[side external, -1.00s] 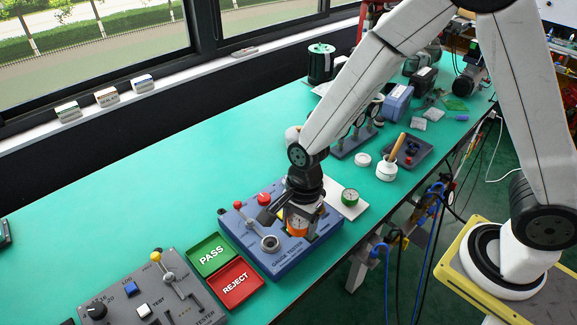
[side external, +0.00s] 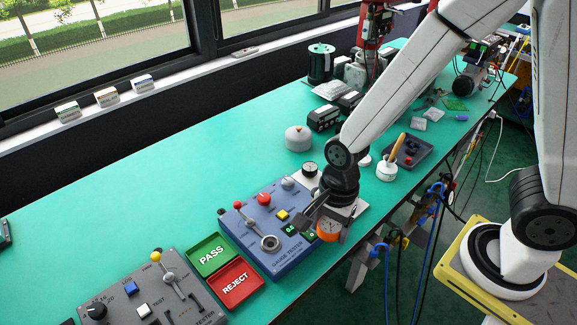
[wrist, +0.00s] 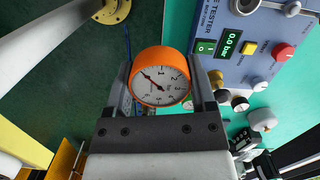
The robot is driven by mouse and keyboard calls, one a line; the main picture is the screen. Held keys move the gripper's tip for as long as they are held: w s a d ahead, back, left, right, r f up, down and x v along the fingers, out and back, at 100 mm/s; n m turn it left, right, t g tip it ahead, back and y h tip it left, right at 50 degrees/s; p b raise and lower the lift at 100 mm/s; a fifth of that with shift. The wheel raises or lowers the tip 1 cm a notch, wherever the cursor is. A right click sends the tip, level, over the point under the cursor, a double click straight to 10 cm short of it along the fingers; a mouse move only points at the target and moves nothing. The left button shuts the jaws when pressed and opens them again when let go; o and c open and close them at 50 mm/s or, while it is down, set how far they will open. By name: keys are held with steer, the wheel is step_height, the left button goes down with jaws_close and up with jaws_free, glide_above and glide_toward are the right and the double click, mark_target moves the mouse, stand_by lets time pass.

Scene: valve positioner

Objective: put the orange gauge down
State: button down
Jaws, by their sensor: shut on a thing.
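My gripper (side external: 326,226) is shut on the orange gauge (side external: 328,233), holding it raised beside the right side of the blue gauge tester (side external: 268,250), near the bench's front edge. In the wrist view the gauge (wrist: 160,60) sits between both fingers of my gripper (wrist: 161,80), its white dial facing the camera. The tester (wrist: 232,40) is to its right there, with a green display reading 0.0 bar. A pale board (side external: 361,209) on the bench lies partly hidden behind my wrist.
The green PASS tray (side external: 211,253) and red REJECT tray (side external: 237,283) lie left of the tester. A dark gauge (side external: 310,169) is beyond it. A white pot with a brush (side external: 387,171) stands to the right. The back-left bench is clear.

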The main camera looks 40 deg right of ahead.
steer(key=shift+w+d, duration=0.1)
stand_by(0.3)
steer(key=shift+w+d+f+m, duration=0.1)
steer(key=shift+w+d+m, duration=0.2)
steer(key=shift+d, duration=0.2)
steer(key=w+d+f+m, duration=0.1)
steer(key=d+m, duration=0.3)
steer(key=d, duration=0.5)
steer(key=w+d+f+m+t, duration=0.1)
steer(key=d+m, duration=0.3)
steer(key=d, duration=0.5)
steer(key=shift+w+d+f, duration=0.3)
steer(key=shift+w+f, duration=0.05)
steer(key=shift+w, duration=0.25)
steer(key=shift+w, duration=0.1)
steer(key=shift+w+d+f, duration=0.4)
steer(key=shift+w+f, duration=1.15)
steer(key=shift+w, duration=0.65)
steer(key=shift+w+d+f, duration=0.35)
steer(key=shift+w+f, duration=1.25)
steer(key=shift+w, duration=0.55)
steer(key=shift+w+d+f, duration=0.4)
steer(key=shift+w+f, duration=1.15)
steer(key=shift+w, duration=0.65)
